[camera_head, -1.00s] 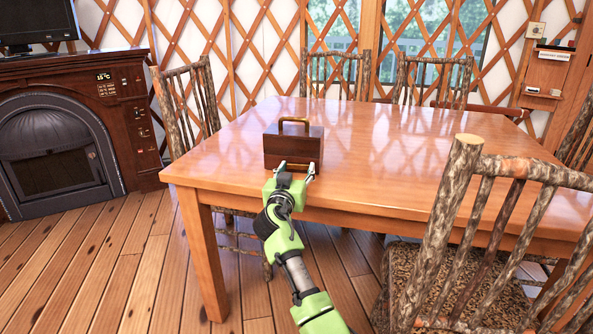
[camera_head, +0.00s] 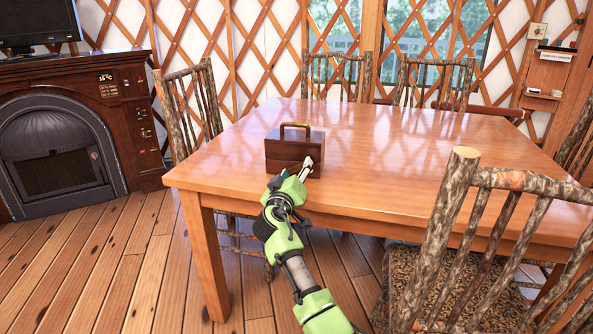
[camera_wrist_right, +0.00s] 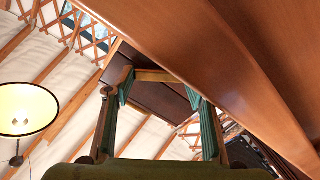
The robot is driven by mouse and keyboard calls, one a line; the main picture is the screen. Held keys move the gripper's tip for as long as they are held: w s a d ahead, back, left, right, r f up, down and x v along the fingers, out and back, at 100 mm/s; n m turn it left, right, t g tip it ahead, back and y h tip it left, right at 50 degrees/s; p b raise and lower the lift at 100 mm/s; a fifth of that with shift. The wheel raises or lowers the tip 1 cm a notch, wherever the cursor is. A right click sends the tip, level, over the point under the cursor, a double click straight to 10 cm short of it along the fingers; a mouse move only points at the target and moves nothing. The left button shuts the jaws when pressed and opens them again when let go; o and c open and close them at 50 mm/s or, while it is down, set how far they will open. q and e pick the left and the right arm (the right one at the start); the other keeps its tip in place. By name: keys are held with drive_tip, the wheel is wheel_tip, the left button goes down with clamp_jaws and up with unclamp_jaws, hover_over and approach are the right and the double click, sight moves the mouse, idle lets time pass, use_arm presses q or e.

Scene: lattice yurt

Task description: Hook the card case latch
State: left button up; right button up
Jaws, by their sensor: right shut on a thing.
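The card case (camera_head: 283,152) is a dark brown wooden box with an upright brass handle (camera_head: 296,126) on top. It stands on the table near its front-left edge. My right gripper (camera_head: 302,168) is at the lower front of the case. In the right wrist view, its two fingers (camera_wrist_right: 160,88) stand apart, one at each end of a brass bar, the latch (camera_wrist_right: 156,76), on the dark case (camera_wrist_right: 160,98). The gripper is shut on the latch. In the head view the gripper hides the latch. My left gripper is not in view.
The wooden table (camera_head: 400,150) is otherwise bare, with free room right of and behind the case. A log chair (camera_head: 455,220) stands at the front right. More chairs (camera_head: 335,75) stand at the back. A stove (camera_head: 55,150) is at the left.

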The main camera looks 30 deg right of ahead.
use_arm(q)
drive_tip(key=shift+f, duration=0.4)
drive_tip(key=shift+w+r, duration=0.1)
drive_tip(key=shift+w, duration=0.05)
use_arm(e)
drive_tip(key=o, duration=1.1)
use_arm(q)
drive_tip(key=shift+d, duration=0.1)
